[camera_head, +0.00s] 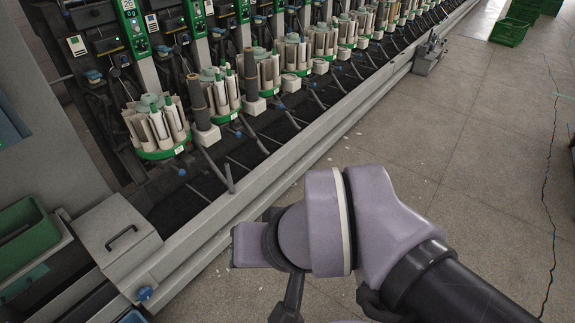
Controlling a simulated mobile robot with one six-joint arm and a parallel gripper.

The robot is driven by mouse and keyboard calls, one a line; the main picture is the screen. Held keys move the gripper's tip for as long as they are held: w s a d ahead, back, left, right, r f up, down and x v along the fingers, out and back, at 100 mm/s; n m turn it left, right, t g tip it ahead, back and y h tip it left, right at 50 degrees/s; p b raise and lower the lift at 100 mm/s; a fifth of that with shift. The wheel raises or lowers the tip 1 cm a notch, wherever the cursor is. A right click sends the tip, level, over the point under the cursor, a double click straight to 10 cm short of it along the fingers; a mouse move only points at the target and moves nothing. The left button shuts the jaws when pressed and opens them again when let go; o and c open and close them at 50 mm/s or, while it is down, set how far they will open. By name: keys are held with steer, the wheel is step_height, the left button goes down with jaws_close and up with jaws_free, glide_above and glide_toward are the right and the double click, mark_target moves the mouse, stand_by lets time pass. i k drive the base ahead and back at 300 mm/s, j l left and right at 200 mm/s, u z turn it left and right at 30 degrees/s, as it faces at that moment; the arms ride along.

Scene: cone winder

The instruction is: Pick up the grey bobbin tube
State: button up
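A dark grey bobbin tube (197,98) stands upright on a pale block at the front of the winder, between two round green-based magazines of pale tubes. A second, browner grey tube (250,72) stands on another pale block farther along the row. From this view I cannot tell for certain which one the task names. My arm crosses the lower middle of the picture, over the floor and the machine's front rail, well apart from both tubes. My gripper's fingers cannot be made out; the arm links hide that end.
The magazines (158,153) stand close on either side of the tubes. Thin dark rods stick out below them, behind a long grey rail (265,172). A grey box with a handle (117,240) is at lower left. Green crates (509,32) stand far right. Floor between is mostly clear.

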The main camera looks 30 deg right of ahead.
mark_target(232, 190)
steer(key=i+z, duration=0.1)
steer(key=z, duration=0.15)
steer(key=i+j+z, duration=0.2)
steer(key=i+z, duration=0.2)
steer(key=i, duration=0.2)
steer(key=i+j+z, duration=0.4)
steer(key=i, duration=0.15)
steer(key=i+j+z, duration=0.45)
steer(key=i+j, duration=0.05)
steer(key=j, duration=0.1)
